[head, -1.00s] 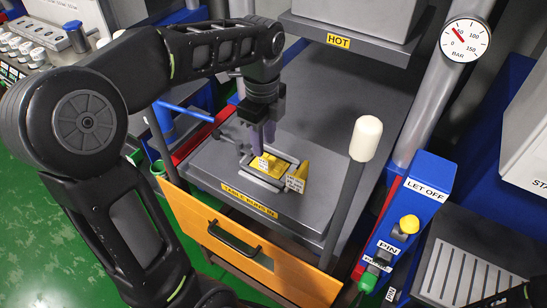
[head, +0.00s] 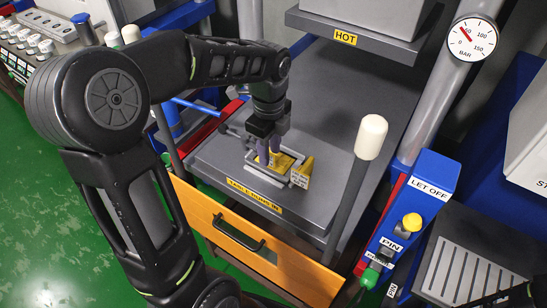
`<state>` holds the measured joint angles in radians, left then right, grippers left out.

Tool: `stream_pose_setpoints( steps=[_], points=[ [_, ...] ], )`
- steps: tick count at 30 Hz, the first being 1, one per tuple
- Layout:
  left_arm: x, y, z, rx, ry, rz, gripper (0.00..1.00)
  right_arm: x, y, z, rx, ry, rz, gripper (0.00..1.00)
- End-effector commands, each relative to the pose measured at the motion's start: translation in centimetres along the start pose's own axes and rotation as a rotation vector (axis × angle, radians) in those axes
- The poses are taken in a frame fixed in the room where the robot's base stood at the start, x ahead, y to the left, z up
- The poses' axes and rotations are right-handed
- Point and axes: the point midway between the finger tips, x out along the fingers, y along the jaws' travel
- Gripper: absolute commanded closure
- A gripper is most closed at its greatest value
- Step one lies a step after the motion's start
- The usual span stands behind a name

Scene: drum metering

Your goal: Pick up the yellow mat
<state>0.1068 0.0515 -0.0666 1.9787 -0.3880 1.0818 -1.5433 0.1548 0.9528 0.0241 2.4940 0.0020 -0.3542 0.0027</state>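The yellow mat (head: 284,161) lies in a small pale metal frame (head: 296,183) on the grey table. A yellow upright tag with small print stands at the frame's right end. My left gripper (head: 268,162) comes down from above at the frame's left part. Its two fingers look apart, with the tips low at the mat and some yellow showing between them. The fingers hide part of the mat, and contact cannot be made out. My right gripper is not in view.
The grey table (head: 218,165) has an orange front panel (head: 240,240) with a black handle. A white-capped lever (head: 371,138) stands to the right. A shelf marked HOT (head: 346,37) overhangs behind. A blue LET OFF box (head: 418,205) stands further right.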

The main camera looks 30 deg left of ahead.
Motion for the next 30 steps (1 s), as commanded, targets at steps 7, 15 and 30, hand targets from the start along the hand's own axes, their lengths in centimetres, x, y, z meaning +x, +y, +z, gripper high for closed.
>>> stream_pose_setpoints(
  steps=[7,15,30],
  points=[
    [2.4,0.0,0.1,0.0,-0.001,0.0,0.67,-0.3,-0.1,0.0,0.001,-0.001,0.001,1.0],
    [2.4,0.0,0.1,0.0,-0.001,-0.001,0.67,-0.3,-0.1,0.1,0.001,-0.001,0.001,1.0],
    [2.4,0.0,0.0,0.0,-0.001,-0.001,0.84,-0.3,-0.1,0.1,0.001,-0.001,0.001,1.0]
  ],
)
